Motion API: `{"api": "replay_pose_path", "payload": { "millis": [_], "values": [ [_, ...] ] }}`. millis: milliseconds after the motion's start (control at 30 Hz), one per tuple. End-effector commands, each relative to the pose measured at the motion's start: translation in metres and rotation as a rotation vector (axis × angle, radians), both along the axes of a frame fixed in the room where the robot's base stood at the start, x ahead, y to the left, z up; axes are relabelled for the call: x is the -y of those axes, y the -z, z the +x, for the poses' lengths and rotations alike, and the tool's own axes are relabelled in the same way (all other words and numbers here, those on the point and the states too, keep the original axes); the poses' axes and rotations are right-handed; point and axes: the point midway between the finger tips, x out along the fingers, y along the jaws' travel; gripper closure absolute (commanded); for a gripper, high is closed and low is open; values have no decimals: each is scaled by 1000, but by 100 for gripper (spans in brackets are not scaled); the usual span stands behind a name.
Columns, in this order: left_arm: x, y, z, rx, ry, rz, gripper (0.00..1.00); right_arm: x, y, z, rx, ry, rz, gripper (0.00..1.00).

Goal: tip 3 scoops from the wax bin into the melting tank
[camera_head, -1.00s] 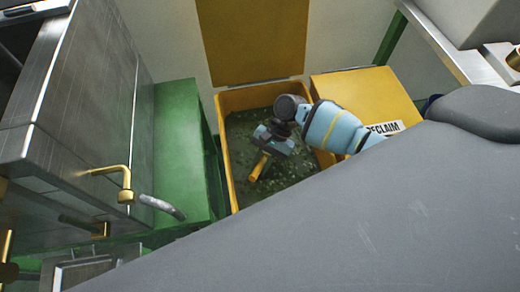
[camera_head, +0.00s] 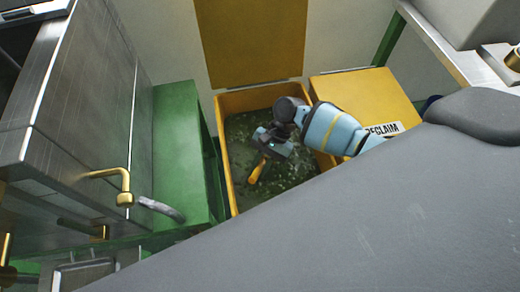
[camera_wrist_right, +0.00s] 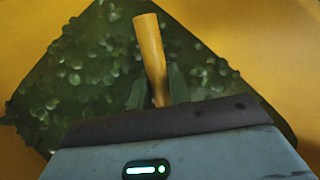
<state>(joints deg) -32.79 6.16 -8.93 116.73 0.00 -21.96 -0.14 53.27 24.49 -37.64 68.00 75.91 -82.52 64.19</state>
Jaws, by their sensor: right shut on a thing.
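The wax bin (camera_head: 231,180) is an open yellow box with dark green wax pellets (camera_head: 240,135) in it. My right gripper (camera_head: 266,153) is inside the bin's opening, over the pellets, shut on the scoop's yellow handle (camera_head: 257,171). In the right wrist view the handle (camera_wrist_right: 150,50) stands up between the two fingers (camera_wrist_right: 156,90), with pellets behind it. The scoop's bowl is hidden in both views. A large grey metal cabinet (camera_head: 70,110) stands at the left; I cannot tell if it is the melting tank. My left gripper is not in view.
A closed yellow box marked RECLAIM (camera_head: 365,95) adjoins the bin on the right. The bin's raised yellow lid (camera_head: 250,40) is behind it. A green stand (camera_head: 180,150) and a brass pipe (camera_head: 124,182) lie to the left. My grey body part covers the lower right.

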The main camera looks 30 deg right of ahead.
Motion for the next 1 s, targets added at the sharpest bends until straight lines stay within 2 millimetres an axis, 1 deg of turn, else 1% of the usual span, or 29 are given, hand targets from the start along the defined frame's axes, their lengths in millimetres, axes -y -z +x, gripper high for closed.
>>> {"api": "replay_pose_path", "payload": {
  "millis": [400, 667, 833, 1000],
  "values": [
    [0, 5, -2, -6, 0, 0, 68, -2, 0, 0, 1, 0, 2, 100],
    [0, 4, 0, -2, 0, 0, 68, -1, -1, 0, 2, 0, -2, 100],
    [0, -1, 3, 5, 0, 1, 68, 0, -9, 1, 3, 0, -1, 100],
    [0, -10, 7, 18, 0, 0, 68, 0, -24, 1, 4, 0, -2, 100]
  ]
}}
